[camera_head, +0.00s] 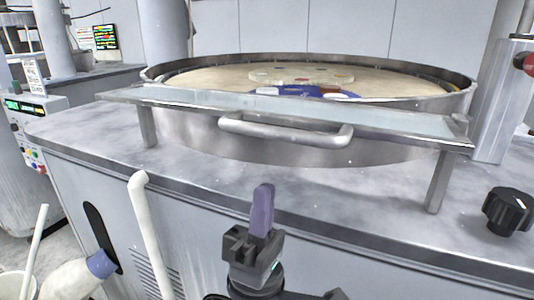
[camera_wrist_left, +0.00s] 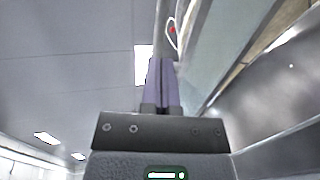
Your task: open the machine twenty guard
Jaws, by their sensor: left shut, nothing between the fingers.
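The guard (camera_head: 390,124) appears as a flat grey panel across the front of the round metal basin, resting on two posts. Its tubular handle (camera_head: 285,133) sticks out from the front edge. My left gripper (camera_head: 263,195) has purple fingers and points up in front of the worktop, below the handle and apart from it in the head view. In the left wrist view the gripper's fingers (camera_wrist_left: 162,82) are together with nothing between them. A grey bar (camera_wrist_left: 161,30) shows beyond the fingertips; I cannot tell which part it is. My right gripper is not in view.
The round basin (camera_head: 190,130) holds a pale platen with a disc and a blue piece on it. A black knob (camera_head: 508,211) stands on the worktop at the right. A white pipe (camera_head: 147,225) runs up the machine's front, left of my gripper.

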